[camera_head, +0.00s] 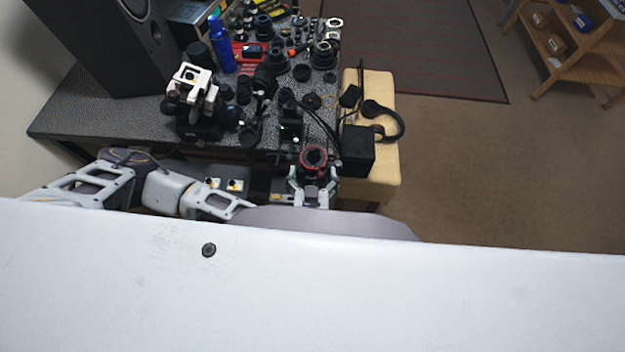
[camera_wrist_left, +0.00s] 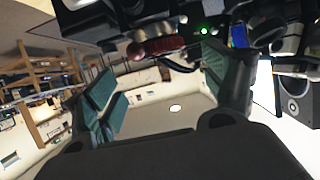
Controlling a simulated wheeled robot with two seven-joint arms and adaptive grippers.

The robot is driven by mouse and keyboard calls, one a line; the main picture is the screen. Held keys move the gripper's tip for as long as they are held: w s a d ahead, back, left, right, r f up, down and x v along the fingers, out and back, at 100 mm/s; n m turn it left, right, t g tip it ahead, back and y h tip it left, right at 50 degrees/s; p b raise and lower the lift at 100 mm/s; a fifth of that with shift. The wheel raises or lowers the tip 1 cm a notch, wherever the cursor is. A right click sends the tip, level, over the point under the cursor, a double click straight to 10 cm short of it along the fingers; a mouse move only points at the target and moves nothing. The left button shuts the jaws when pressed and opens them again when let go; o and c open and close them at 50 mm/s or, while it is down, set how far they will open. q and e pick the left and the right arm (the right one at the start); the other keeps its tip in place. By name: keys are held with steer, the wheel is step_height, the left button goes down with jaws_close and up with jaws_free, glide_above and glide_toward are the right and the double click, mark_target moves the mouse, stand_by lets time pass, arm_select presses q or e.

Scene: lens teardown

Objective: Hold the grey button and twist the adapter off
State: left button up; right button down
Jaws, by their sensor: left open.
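A dark round part with a red ring (camera_head: 314,155), which looks like the adapter, is at the front right edge of the speckled table. Its red-ringed side also shows near the top of the left wrist view (camera_wrist_left: 163,46). My left gripper (camera_head: 314,180) is just in front of it, with its two teal-padded fingers spread apart. In the left wrist view the open fingers (camera_wrist_left: 155,80) have empty space between them, and the red part lies beyond their tips. I cannot make out the grey button. My right gripper is not in view.
A small black device with a green light (camera_head: 291,130) stands behind the red-ringed part. A black box (camera_head: 357,152) and headphones (camera_head: 390,122) are to its right on a wooden surface. Several lenses, a blue bottle (camera_head: 222,47) and a white-topped device (camera_head: 193,82) crowd the table (camera_head: 90,112).

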mark_target(314, 151)
arm_select(q)
steer(key=shift+x, duration=4.55)
steer(key=c, duration=0.8)
steer(key=shift+c, duration=0.2)
